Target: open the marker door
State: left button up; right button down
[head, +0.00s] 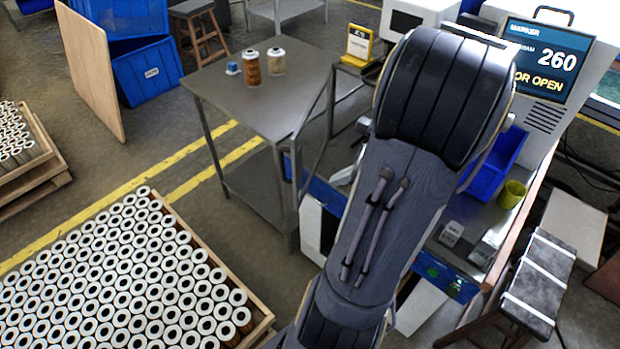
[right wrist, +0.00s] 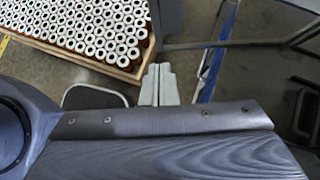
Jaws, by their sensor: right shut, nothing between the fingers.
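The marker (head: 570,110) is a white machine at the upper right of the head view. Its screen (head: 541,62) reads "MARKER", "260" and, partly covered, "OR OPEN". My dark right arm stands large in front of the marker's left side, and I cannot make out the door behind it. In the right wrist view, two pale finger-like parts of my right gripper (right wrist: 158,84) lie side by side, shut and empty, beyond a dark arm link. I cannot tell how far they are from the door. My left gripper is not in view.
A grey metal table (head: 262,100) holds two cartridges and a small blue item. A wooden crate (head: 262,327) of cartridges stands at lower left. A blue bin (head: 495,160) and a yellow-green cup (head: 511,194) are by the marker. A dark bench (head: 541,275) stands at right.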

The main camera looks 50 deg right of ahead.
aim_at(298, 185)
jog(key=shift+w+a+f+p, duration=0.1)
jog(key=shift+w+a+f, duration=0.35)
jog(key=shift+w, duration=0.7)
jog(key=shift+w+a+f+p, duration=0.15)
jog(key=shift+w+a+f, duration=0.15)
jog(key=shift+w+f, duration=0.6)
jog(key=shift+w+a+f+p, duration=0.1)
jog(key=shift+w+a+f, duration=0.2)
jog(key=shift+w, duration=1.1)
